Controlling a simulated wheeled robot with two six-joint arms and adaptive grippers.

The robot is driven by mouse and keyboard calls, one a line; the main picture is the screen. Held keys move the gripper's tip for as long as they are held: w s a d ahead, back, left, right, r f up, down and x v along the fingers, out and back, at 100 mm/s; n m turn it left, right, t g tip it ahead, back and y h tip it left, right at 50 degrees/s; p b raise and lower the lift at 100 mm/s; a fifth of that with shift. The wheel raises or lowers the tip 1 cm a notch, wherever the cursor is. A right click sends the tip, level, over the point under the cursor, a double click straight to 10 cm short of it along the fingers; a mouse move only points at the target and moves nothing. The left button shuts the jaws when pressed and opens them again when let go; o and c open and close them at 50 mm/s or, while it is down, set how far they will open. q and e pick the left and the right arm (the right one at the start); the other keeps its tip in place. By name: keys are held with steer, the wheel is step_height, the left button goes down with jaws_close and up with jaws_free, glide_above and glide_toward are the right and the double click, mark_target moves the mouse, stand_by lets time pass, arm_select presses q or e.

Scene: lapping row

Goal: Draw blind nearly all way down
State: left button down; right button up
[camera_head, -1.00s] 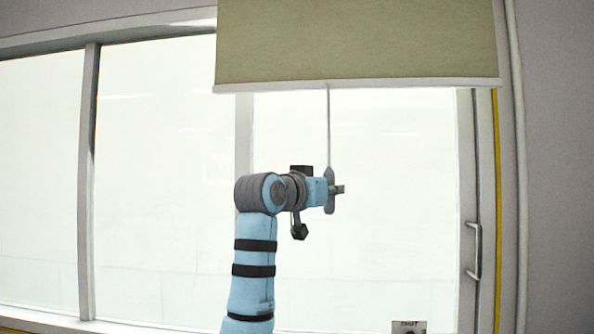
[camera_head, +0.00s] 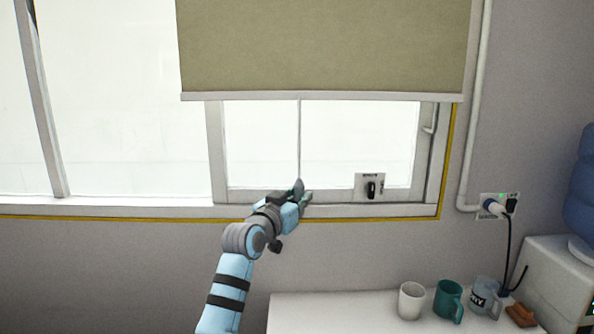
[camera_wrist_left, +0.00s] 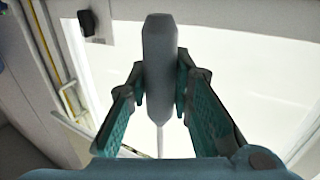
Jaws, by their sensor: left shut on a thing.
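The olive blind (camera_head: 320,45) covers the upper part of the right-hand window, with its pale bottom bar (camera_head: 320,97) level above the lower pane. A thin pull cord (camera_head: 299,140) hangs from the bar down to my left gripper (camera_head: 301,194), near the window sill. In the left wrist view, a grey tapered pull handle (camera_wrist_left: 160,70) stands between the two green-padded fingers of the left gripper (camera_wrist_left: 160,88), which are shut on it. The cord runs away from the handle's thin end. My right gripper is not in view.
A small plate with a black switch (camera_head: 370,187) is on the sill right of my gripper. Below, a white counter (camera_head: 330,312) holds a white mug (camera_head: 411,300), a teal mug (camera_head: 448,300) and a glass mug (camera_head: 484,295). A socket with plugs (camera_head: 497,206) is on the right wall.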

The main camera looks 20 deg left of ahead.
arm_select(q)
step_height(320, 180, down, 21)
steer(key=b, duration=1)
steer(key=c, duration=1.4)
jaws_free()
steer(key=shift+w, duration=0.1)
steer(key=s, duration=0.4)
steer(key=s+a, duration=0.1)
steer(key=s, duration=0.3)
steer(key=s+a, duration=0.1)
steer(key=s, duration=0.3)
